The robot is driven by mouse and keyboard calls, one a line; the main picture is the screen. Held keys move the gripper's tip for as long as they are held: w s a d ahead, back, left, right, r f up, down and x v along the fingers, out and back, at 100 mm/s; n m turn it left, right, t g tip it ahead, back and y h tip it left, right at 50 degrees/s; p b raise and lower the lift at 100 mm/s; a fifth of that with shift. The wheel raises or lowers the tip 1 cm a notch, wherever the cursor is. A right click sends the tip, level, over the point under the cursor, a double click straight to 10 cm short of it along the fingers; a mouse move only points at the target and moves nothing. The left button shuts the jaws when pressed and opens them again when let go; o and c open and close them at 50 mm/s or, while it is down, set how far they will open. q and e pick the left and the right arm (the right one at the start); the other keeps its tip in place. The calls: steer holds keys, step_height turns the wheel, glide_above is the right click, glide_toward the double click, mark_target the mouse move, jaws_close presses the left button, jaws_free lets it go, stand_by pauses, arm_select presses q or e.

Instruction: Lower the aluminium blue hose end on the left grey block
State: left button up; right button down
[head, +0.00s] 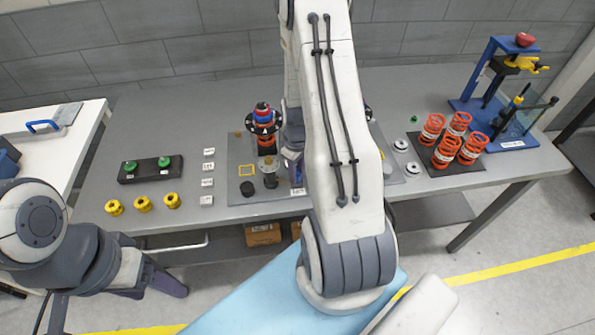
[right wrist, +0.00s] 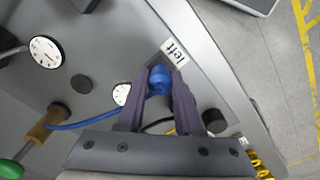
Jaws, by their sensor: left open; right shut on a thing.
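The blue hose end (right wrist: 158,80) is between the fingertips of my right gripper (right wrist: 159,92) in the right wrist view. A thin blue hose (right wrist: 88,122) runs from the brass-coloured fitting (right wrist: 43,126) toward the gripper. A white card reading "left" (right wrist: 175,51) lies just beyond the fingertips. I cannot make out the left grey block clearly, nor whether the hose end touches anything below. In the head view my right arm hides most of its gripper. My left gripper (head: 165,284) is open and empty, low in front of the bench.
Yellow rings (head: 143,204) and a black box with green knobs (head: 150,168) stand left. Orange springs (head: 473,148) and a blue press (head: 488,90) stand right.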

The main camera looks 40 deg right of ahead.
steer(key=shift+f, duration=0.1)
stand_by(0.5)
steer(key=c, duration=0.5)
jaws_free()
step_height(320, 180, up, 7)
steer(key=p, duration=0.5)
steer(key=shift+p, duration=0.4)
